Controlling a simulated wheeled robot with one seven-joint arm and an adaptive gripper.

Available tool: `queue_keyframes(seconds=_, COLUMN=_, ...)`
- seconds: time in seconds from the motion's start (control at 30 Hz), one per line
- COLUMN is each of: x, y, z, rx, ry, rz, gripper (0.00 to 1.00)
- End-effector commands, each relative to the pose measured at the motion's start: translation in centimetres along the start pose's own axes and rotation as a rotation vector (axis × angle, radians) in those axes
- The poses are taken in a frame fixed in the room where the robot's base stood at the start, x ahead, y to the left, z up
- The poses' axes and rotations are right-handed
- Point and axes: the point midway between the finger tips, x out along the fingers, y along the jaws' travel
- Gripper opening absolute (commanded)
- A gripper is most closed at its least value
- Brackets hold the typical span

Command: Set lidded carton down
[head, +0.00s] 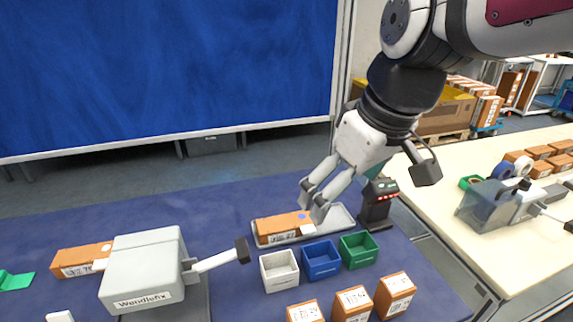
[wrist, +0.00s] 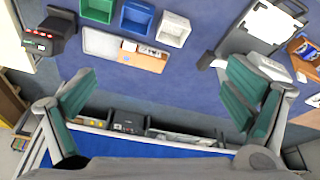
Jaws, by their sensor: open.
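A long orange-brown carton (head: 280,229) with a white label and a blue spot lies flat on a shallow grey tray (head: 343,219). In the wrist view the carton (wrist: 146,61) lies over one end of the tray (wrist: 99,44). My gripper (head: 312,199) is open and stands above the tray's back side, near the carton's right end. In the wrist view its fingers are spread wide with nothing between them, and the carton is apart from them.
A black scanner stand (head: 376,206) stands right of the tray. White (head: 279,271), blue (head: 320,260) and green (head: 358,250) bins are in front. A grey "Wendlefix" machine (head: 145,270) and another carton (head: 78,260) are at left. Several small cartons (head: 352,304) stand at the front.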

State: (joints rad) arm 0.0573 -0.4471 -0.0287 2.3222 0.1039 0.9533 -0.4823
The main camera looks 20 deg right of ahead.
Motion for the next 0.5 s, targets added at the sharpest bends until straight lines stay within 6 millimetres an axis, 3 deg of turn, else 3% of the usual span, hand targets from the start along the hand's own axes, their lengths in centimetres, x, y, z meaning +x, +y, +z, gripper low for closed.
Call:
queue_keyframes(seconds=0.2, x=-1.3, y=-2.0, z=4.4, rx=0.218, ry=0.080, rz=0.073, gripper=0.96)
queue_keyframes(seconds=0.5, x=-1.4, y=-2.6, z=6.3, rx=0.332, ry=0.120, rz=0.099, gripper=0.96)
